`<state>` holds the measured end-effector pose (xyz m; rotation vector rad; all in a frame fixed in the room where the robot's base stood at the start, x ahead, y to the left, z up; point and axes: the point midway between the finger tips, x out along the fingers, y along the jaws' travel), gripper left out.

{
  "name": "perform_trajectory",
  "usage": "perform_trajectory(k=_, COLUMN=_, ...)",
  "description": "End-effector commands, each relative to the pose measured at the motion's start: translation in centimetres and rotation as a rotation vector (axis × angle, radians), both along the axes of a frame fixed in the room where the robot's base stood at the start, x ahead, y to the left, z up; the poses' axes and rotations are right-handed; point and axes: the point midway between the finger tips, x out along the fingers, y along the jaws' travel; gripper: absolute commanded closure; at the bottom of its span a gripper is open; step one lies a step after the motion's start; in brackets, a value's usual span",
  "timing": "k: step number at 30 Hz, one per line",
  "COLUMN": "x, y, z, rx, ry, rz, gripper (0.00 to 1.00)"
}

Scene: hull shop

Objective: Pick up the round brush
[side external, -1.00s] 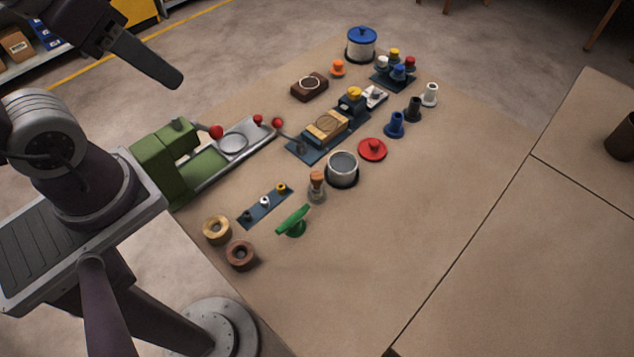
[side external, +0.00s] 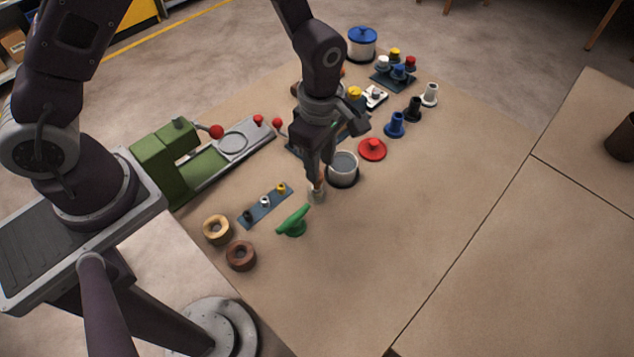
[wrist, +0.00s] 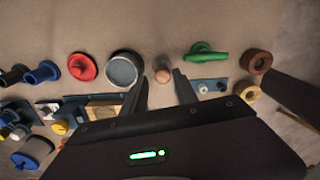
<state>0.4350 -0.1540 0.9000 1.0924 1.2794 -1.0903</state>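The round brush, a small upright piece with an orange-brown wooden knob and a pale grey base, stands on the table. In the side view the brush (side external: 317,196) is directly below my gripper (side external: 319,176), which partly hides its knob. In the wrist view the brush (wrist: 162,73) shows between the tips of my two fingers (wrist: 160,82). The fingers are apart, with a gap on both sides of the knob. I cannot tell exactly how far down the fingertips reach beside it.
A grey open pot (side external: 343,169) stands close to the brush on the right. A green-handled tool (side external: 294,221) and a blue strip with small pegs (side external: 265,205) are near on the other side. A red lid (side external: 372,149) lies beyond the pot. The front right table is clear.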

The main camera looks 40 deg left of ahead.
Motion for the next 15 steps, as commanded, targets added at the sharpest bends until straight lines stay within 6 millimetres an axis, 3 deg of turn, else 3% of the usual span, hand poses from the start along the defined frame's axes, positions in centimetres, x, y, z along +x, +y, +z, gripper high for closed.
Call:
perform_trajectory(k=9, x=-0.5, y=0.4, z=-5.4, rx=0.001, ry=0.003, rz=0.0, gripper=0.65)
perform_trajectory(k=15, x=-0.4, y=0.3, z=-6.0, rx=-0.001, ry=0.001, rz=-0.002, gripper=0.65)
